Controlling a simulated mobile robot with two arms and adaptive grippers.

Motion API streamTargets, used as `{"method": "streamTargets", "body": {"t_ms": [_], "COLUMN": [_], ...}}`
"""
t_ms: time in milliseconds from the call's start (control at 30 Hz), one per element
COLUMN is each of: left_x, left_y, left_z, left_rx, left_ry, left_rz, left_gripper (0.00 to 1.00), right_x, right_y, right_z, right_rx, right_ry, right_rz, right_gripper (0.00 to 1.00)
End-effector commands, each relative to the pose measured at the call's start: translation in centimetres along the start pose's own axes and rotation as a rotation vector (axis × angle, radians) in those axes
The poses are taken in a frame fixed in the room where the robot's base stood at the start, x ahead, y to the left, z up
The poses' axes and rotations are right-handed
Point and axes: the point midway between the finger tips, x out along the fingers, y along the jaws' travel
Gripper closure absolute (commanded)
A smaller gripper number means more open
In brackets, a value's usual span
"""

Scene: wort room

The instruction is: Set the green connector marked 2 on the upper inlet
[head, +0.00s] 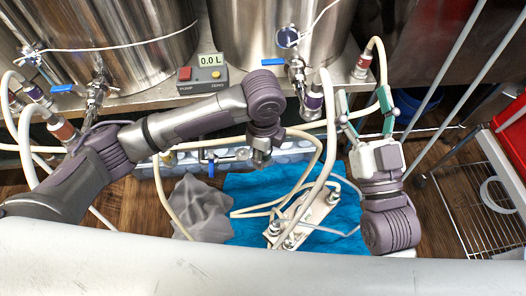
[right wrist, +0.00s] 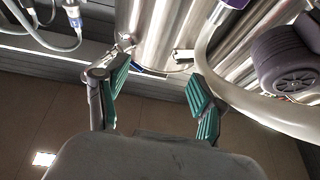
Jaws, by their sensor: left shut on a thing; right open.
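My left gripper (head: 261,156) is at the end of the arm from the left, pointing down over the hoses at the bench's front edge. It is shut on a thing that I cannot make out. My right gripper (head: 366,108) is open and empty, its green-padded fingers pointing up near a beige hose. It also shows open in the right wrist view (right wrist: 156,82), with steel tanks beyond. I cannot make out a green connector or a number 2 in either view. I cannot tell which fitting is the upper inlet.
A pump box (head: 202,78) reads 0.0 L. A metal manifold (head: 305,220) lies on a blue cloth (head: 250,187), beside a grey cloth (head: 202,208). Hoses crowd the middle; a wire rack stands right.

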Motion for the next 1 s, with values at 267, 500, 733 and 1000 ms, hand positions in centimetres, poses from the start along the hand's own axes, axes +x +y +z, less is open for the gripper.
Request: {"method": "streamTargets", "body": {"t_ms": [267, 500, 733, 1000], "left_x": [-0.4, -0.7, -0.9, -1.2], "left_y": [0.0, 0.0, 0.0, 0.0], "left_z": [0.0, 0.0, 0.0, 0.0], "left_rx": [0.0, 0.0, 0.0, 0.0], "left_ry": [0.0, 0.0, 0.0, 0.0], "left_rz": [0.0, 0.0, 0.0, 0.0], "left_gripper": [0.97, 0.97, 0.97, 0.97], "right_x": [-0.1, -0.5, -0.9, -1.5], "right_y": [0.3, 0.5, 0.7, 0.9], "right_z": [1.6, 3.0, 4.3, 5.8], "right_rx": [-0.004, -0.006, -0.008, -0.011], "right_ry": [-0.104, -0.191, -0.272, -0.366], "right_rz": [0.005, 0.01, 0.014, 0.019], "right_gripper": [0.31, 0.31, 0.31, 0.31]}}
